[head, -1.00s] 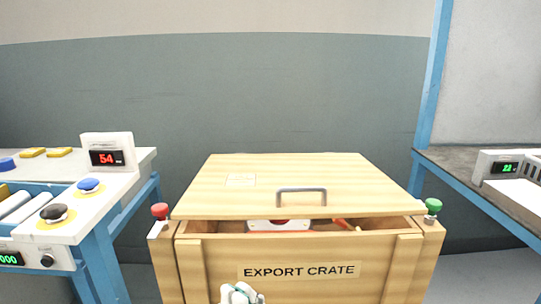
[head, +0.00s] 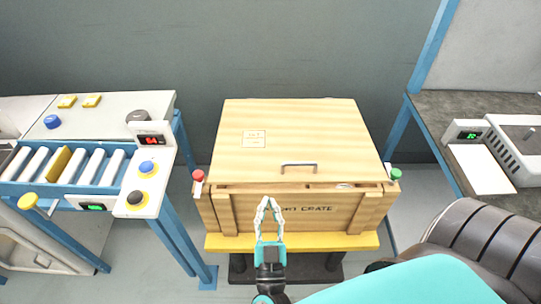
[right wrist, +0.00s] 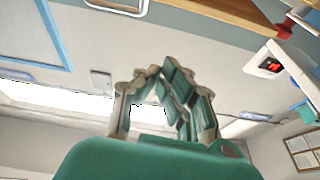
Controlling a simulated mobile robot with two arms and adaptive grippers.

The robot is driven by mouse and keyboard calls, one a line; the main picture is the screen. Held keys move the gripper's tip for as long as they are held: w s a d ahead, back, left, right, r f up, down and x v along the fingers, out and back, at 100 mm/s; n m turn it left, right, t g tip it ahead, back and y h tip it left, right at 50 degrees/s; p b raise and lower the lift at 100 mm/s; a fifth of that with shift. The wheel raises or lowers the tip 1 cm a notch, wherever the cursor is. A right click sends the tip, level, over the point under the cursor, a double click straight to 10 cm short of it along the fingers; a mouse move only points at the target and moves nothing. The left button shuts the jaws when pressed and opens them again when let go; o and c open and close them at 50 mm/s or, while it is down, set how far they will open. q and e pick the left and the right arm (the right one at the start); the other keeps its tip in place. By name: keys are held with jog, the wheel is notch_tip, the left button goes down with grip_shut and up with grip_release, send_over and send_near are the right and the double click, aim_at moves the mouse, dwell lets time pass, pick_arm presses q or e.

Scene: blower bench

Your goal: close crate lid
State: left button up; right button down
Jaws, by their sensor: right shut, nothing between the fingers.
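The export crate (head: 352,215) is a wooden box in the middle of the head view. Its lid (head: 300,135) lies over the top, with a grey handle (head: 298,166) near the front edge. A thin dark gap shows between the lid's front edge and the crate front, with a bit of something white (head: 344,186) in it. My right gripper (head: 268,202) is shut and empty, in front of the crate front and below the handle, hiding part of the label. Its fingers (right wrist: 157,75) also show in the right wrist view. My left gripper is out of view.
The crate stands on a yellow-topped stand (head: 225,242). A red button (head: 198,175) and a green button (head: 396,174) flank its front corners. A roller bench (head: 130,190) is at left and a grey bench (head: 435,110) at right. Floor shows between them.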

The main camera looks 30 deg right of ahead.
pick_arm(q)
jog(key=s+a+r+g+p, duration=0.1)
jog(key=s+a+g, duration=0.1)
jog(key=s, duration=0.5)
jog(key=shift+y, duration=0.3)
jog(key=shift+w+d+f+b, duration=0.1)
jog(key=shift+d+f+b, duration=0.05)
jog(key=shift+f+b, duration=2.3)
pick_arm(e)
jog(key=w+d+f+g, duration=0.1)
jog(key=w+d, duration=0.4)
jog(key=w, duration=0.2)
jog(key=shift+w+f, duration=0.15)
jog(key=shift+f, duration=0.2)
